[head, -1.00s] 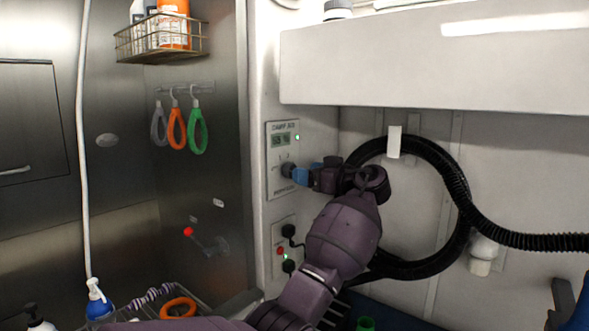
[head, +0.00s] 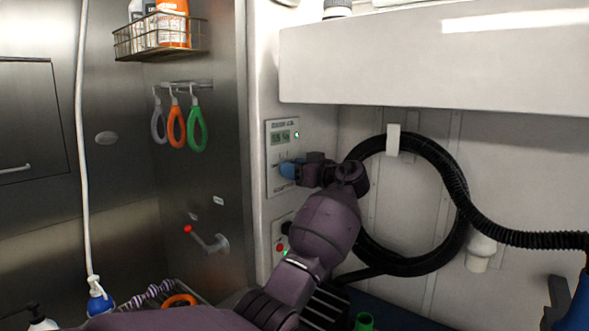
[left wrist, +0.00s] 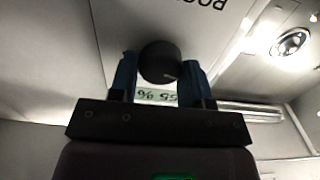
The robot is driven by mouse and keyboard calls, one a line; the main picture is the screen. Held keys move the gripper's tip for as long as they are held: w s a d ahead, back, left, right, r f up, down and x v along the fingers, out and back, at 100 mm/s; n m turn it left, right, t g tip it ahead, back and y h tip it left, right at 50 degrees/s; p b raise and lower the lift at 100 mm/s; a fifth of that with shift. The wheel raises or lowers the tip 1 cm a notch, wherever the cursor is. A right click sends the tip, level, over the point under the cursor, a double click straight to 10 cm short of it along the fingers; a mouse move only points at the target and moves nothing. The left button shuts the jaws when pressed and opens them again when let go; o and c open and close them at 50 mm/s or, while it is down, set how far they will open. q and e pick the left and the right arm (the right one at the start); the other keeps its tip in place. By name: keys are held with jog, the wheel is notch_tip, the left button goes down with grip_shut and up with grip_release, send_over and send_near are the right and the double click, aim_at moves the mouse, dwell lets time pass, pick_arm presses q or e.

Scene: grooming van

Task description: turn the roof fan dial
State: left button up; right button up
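The roof fan dial (left wrist: 160,62) is a round black knob with a light mark, seen close in the left wrist view. It sits on a pale wall panel (left wrist: 118,22) with a display (left wrist: 157,96) that appears to read 55 %, upside down there. In the head view the panel (head: 274,136) is on the white wall strip, with a lit green lamp beside the display. My left gripper (head: 284,170) is at the panel and hides the dial there. Its blue fingers (left wrist: 161,78) lie on either side of the dial, with no clear gap visible. My right gripper does not show.
A black hose (head: 432,150) hangs coiled on the wall right of my arm. A lower panel (head: 280,246) with a red button is under the dial panel. A white cabinet (head: 430,65) juts out above. Coloured loops (head: 196,128) hang at left.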

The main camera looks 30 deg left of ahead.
pick_arm(q)
jog(key=shift+c, duration=0.5)
jog(key=shift+w+f+m+p, duration=0.1)
jog(key=shift+m+p, duration=2)
jog(key=shift+m, duration=2.8)
jog(key=shift+w+f+m+p, duration=0.1)
jog(key=shift+m+p, duration=1.95)
jog(key=shift+m, duration=2.85)
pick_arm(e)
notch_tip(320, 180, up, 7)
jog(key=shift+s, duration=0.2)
pick_arm(q)
jog(key=shift+m, duration=0.3)
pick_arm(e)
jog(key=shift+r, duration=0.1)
pick_arm(q)
jog(key=o, duration=0.9)
